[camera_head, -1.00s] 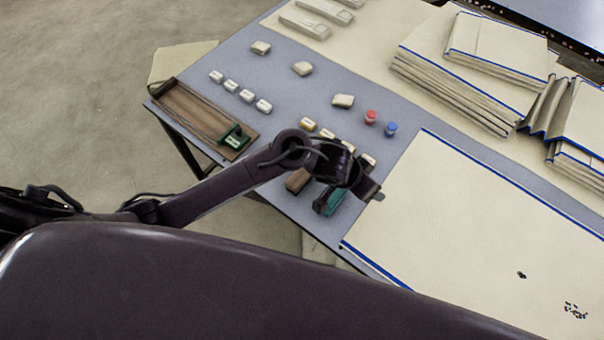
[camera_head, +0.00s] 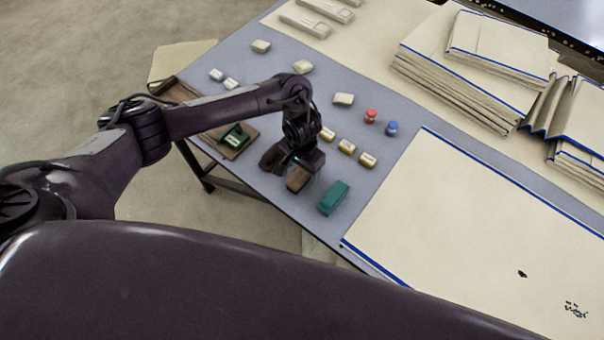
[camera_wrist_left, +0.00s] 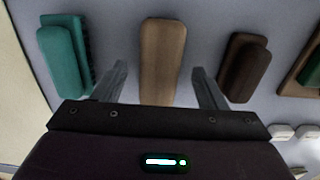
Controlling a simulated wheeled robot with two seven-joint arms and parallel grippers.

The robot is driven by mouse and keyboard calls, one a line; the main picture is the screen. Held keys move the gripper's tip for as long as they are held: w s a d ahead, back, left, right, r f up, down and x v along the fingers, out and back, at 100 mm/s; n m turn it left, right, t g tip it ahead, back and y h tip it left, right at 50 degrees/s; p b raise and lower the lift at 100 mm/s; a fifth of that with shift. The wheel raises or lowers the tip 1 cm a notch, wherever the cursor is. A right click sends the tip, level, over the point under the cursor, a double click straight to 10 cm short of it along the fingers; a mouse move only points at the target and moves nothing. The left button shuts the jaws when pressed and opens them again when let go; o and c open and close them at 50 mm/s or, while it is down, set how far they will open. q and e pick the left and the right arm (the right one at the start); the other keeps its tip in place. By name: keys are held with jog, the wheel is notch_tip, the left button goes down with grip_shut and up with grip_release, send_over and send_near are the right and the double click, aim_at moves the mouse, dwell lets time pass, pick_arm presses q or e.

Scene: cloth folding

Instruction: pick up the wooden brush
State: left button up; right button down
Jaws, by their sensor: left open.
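The wooden brush (camera_head: 297,180) lies on the blue-grey table close to its near edge, partly covered by my gripper in the head view. In the left wrist view the light-brown wooden brush (camera_wrist_left: 161,60) stands out between the two fingers. My left gripper (camera_wrist_left: 158,72) is open and points down, one finger on each side of the brush, with gaps on both sides. In the head view the left gripper (camera_head: 290,172) is over the brush. I cannot tell its exact height above the table. My right gripper is not in view.
A teal brush (camera_head: 334,197) lies to the right, and a dark brown brush (camera_wrist_left: 245,67) lies on the other side. A wooden tray with a green block (camera_head: 235,138) is to the left.

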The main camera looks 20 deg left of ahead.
aim_at(302, 171)
pick_arm(q)
notch_tip(302, 171, down, 2)
jog(key=shift+f, duration=0.1)
jog(key=c, duration=1.1)
notch_tip(302, 171, up, 6)
jog(key=shift+r, duration=0.2)
jog(key=shift+r+p, duration=3.15)
jog(key=shift+r, duration=3.7)
